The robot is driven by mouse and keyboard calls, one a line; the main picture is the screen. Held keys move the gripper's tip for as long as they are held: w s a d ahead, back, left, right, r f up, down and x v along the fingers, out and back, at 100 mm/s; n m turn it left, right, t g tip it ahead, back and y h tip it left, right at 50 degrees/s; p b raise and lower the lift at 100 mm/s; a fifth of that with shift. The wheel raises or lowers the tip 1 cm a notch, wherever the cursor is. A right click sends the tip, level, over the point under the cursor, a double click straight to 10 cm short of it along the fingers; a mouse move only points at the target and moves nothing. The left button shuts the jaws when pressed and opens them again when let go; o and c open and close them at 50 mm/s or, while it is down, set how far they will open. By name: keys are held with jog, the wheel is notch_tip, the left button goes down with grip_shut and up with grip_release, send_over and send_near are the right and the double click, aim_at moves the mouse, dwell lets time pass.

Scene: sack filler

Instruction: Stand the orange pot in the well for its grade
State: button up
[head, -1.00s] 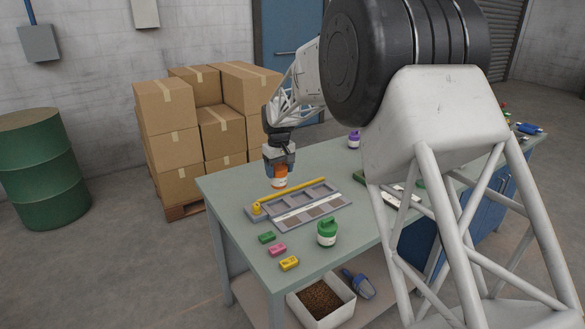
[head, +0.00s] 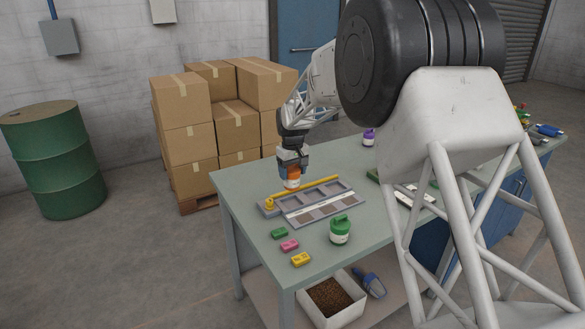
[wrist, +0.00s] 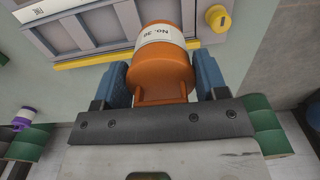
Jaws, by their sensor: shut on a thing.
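My gripper (head: 292,165) is shut on the orange pot (head: 292,181), near the back edge of the tray. In the wrist view the orange pot (wrist: 162,75) sits between the two blue fingers. Its white label reads upside down, "No. 3" and a digit I cannot read surely. The grey tray (head: 270,210) lies on the table with a row of square wells (head: 326,192). A yellow bar (head: 322,184) runs along its back edge, with a yellow knob (head: 269,203) at the left end. The wells' grade marks are too small to read. The pot's underside is hidden.
A green-lidded pot (head: 340,230) stands in front of the tray. Green (head: 279,233), pink (head: 289,245) and yellow (head: 301,259) blocks lie at the front left. A purple-lidded pot (head: 369,137) stands at the back. The table (head: 232,185) is clear at the left.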

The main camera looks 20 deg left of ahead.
aim_at(293, 188)
jog(key=shift+f, duration=3.15)
jog(key=shift+f, duration=0.7)
dwell(0.6)
jog(key=o, duration=1)
jog(key=shift+o, duration=0.4)
jog(key=shift+r, duration=0.2)
jog(key=shift+r, duration=3.8)
